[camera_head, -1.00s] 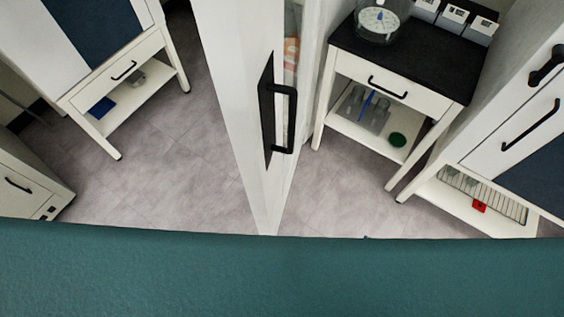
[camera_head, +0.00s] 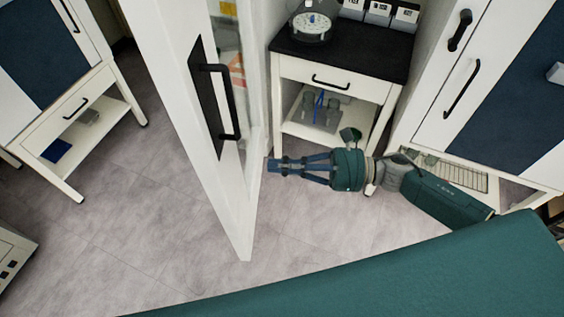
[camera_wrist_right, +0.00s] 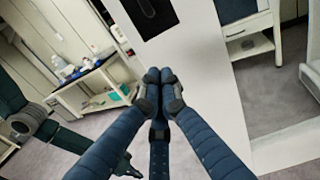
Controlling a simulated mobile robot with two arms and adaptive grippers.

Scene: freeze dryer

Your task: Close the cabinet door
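The white cabinet door (camera_head: 180,70) stands open in the head view, with a glass strip and a black handle (camera_head: 232,105) on its left face. My right gripper (camera_head: 272,165) reaches in from the right, its fingertips close to the door's right side; whether they touch is unclear. In the right wrist view, the fingertips of my right gripper (camera_wrist_right: 160,76) are together and hold nothing. The door (camera_wrist_right: 205,75) fills the middle there, with a dark handle plate at the top.
A black-topped table (camera_head: 350,50) with a drawer and shelf stands right of the door. A tall white cabinet (camera_head: 430,130) stands farther right, behind my right arm. Another table (camera_head: 110,85) is at left. Grey floor (camera_head: 120,210) is clear left of the door.

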